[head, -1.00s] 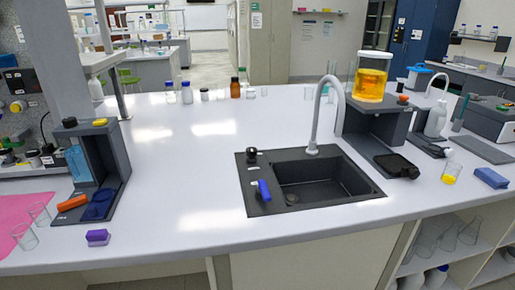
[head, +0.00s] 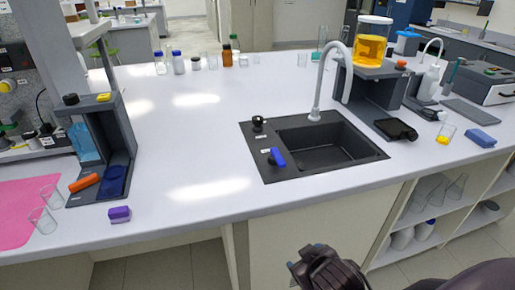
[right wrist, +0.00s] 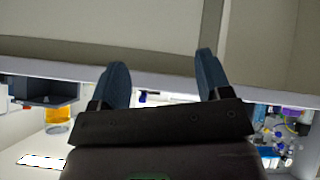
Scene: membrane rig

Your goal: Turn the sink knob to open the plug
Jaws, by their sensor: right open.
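The dark sink (head: 255,150) is set into the white bench right of the middle, with a grey arched faucet (head: 319,85) behind its basin. Two knobs stand on its left ledge. The rear knob (head: 258,123) is black and the front knob (head: 277,157) has a blue lever; small white labels lie beside them, too small to read. My right gripper (head: 303,263) is at the bottom of the head view, in front of the bench and below its edge, apart from both knobs. In the right wrist view my right gripper (right wrist: 163,78) is open and empty. The left gripper is not visible.
The bench front edge and cabinet (head: 300,225) lie between my right gripper and the sink. A dark stand (head: 365,110) with a yellow-liquid container (head: 369,48) is right of the sink. The bench (head: 190,145) left of the sink is clear. A purple block (head: 120,215) lies farther left.

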